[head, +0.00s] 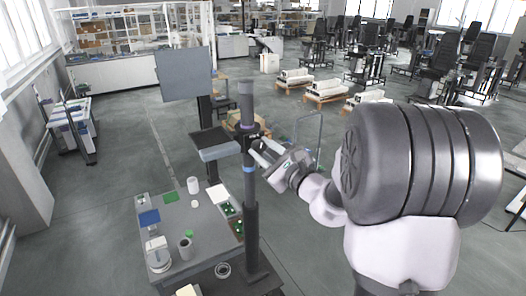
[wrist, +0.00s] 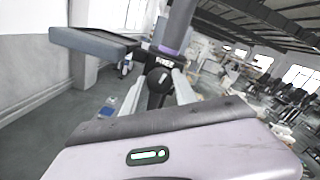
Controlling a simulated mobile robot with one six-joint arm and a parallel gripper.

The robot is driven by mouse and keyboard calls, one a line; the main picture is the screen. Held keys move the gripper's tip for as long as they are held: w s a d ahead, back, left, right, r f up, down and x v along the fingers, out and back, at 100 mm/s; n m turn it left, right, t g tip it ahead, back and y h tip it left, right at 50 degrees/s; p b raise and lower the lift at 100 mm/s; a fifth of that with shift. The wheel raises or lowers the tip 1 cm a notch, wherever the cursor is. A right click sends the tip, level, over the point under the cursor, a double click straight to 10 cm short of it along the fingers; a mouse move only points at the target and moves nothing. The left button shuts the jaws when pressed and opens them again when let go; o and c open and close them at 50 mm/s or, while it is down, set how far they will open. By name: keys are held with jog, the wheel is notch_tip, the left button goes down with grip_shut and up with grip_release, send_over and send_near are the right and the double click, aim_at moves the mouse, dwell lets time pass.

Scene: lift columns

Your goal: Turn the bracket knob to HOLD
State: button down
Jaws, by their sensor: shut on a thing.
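A dark column (head: 250,215) with blue rings stands upright in the head view, and a bracket (head: 222,152) with a grey tray sticks out to its left. In the wrist view the column (wrist: 177,25) rises behind the round black bracket knob (wrist: 158,78), which has a small light mark on its face. White lettering shows above the knob but is too small to read surely. My gripper (head: 260,151) is at the column at bracket height. In the wrist view its two pale fingers (wrist: 158,88) are shut on the knob, one on each side.
A grey table (head: 205,250) with a white cup (head: 193,185), a dark cup (head: 185,248) and small parts stands below left of the column. A grey panel (head: 184,74) stands behind it. Pallets (head: 325,90) and chairs are farther back.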

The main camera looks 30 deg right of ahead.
jog(key=m, duration=0.3)
jog(key=shift+m, duration=0.4)
jog(key=m+p, duration=0.1)
jog(key=m, duration=0.2)
jog(key=shift+r+m+t+h, duration=0.1)
jog(key=shift+m+t+h, duration=0.2)
jog(key=shift+m+t, duration=0.1)
jog(key=m+p, duration=0.1)
jog(key=m, duration=0.3)
jog(key=shift+p, duration=0.4)
jog(key=shift+m+h+p, duration=0.5)
jog(key=shift+m+p, duration=0.75)
jog(key=shift+m, duration=1.05)
jog(key=c, duration=1)
grip_release()
jog(key=shift+o, duration=0.2)
